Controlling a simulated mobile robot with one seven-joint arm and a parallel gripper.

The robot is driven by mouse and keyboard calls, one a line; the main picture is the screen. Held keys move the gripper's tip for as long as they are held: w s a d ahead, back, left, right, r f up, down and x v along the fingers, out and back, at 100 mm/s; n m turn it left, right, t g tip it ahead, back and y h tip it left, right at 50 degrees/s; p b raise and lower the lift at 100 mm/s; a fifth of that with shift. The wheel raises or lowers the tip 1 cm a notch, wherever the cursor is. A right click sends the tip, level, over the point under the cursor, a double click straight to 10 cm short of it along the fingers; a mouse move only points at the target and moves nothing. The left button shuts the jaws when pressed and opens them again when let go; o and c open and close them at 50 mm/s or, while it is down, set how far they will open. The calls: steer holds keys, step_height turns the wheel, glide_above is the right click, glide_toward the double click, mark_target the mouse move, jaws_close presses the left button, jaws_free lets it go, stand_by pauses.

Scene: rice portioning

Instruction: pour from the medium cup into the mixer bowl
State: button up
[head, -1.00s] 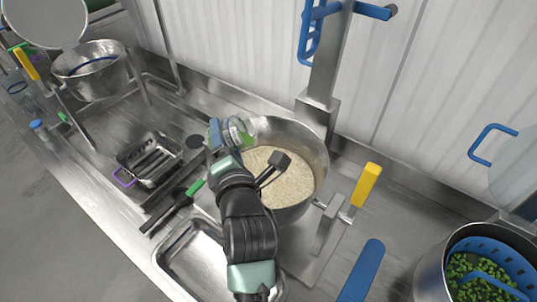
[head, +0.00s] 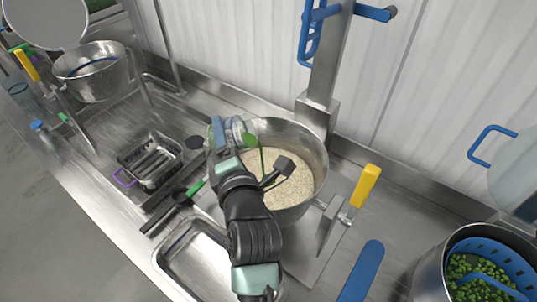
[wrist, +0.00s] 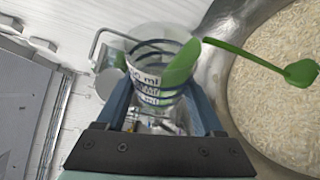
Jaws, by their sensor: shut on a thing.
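The medium cup (head: 238,133) is clear with dark blue bands and "ml" print, which shows in the wrist view (wrist: 146,72). My gripper (wrist: 160,105) is shut on it, with one finger on each side. The cup is tilted at the left rim of the steel mixer bowl (head: 318,160). A green stream (wrist: 250,53) runs from the cup's mouth out over the bowl and ends in a rounded blob above the rice. Pale rice (head: 290,187) lies in the bowl. My gripper and wrist hide part of the bowl's left side.
A grey post (head: 324,75) stands behind the bowl. A yellow-handled lever (head: 366,186) is at its right. A steel tray (head: 180,258) lies in front, and a pot of green peas (head: 430,275) stands at the far right.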

steer(key=shift+r, duration=0.1)
steer(key=shift+d+r+m+t+y+b, duration=0.35)
steer(key=shift+d+m+b, duration=0.5)
steer(key=shift+b, duration=0.6)
steer(key=shift+s+d+f+m+t+b, duration=0.1)
steer(key=shift+f+m+t+b, duration=0.2)
steer(key=shift+m+b, duration=1.05)
steer(key=shift+d+r+y+b, duration=0.15)
steer(key=shift+y+b, duration=0.1)
steer(key=shift+b, duration=0.5)
